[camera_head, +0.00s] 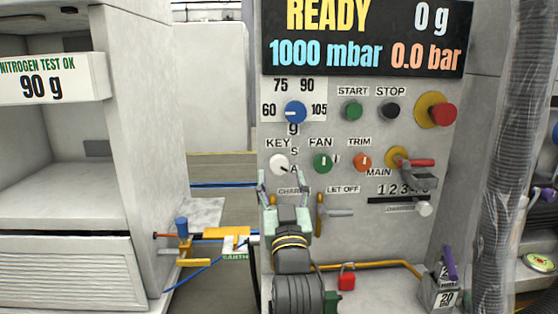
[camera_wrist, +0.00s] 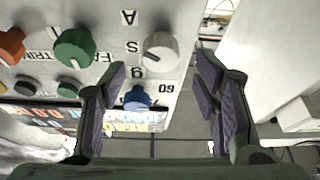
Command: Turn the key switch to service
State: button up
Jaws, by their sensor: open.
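The key switch (camera_head: 280,163) is a round white knob with a dark pointer mark, under the word KEY on the grey panel. In the head view its mark points toward the lower right. Letters S and A stand to its right. The knob also shows in the wrist view (camera_wrist: 165,50), where the picture is upside down. My gripper (camera_head: 283,184) is open and empty, just below the knob in the head view. In the wrist view my gripper (camera_wrist: 162,75) has its fingertips on either side of the knob's line, apart from it. I cannot tell the remaining distance.
The blue dial (camera_head: 295,112) is above the key switch, and the green FAN knob (camera_head: 322,162) and orange TRIM knob (camera_head: 362,162) are to its right. A yellow lever (camera_head: 319,212) stands right of my gripper. Left of the panel is an open gap.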

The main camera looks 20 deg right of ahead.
aim_at(280, 167)
jog(key=p+x, duration=0.1)
jog(key=x, duration=0.4)
jog(key=shift+w+r, duration=0.1)
jog(key=shift+w, duration=0.1)
jog(key=shift+c, duration=0.5)
jog(key=c, duration=1)
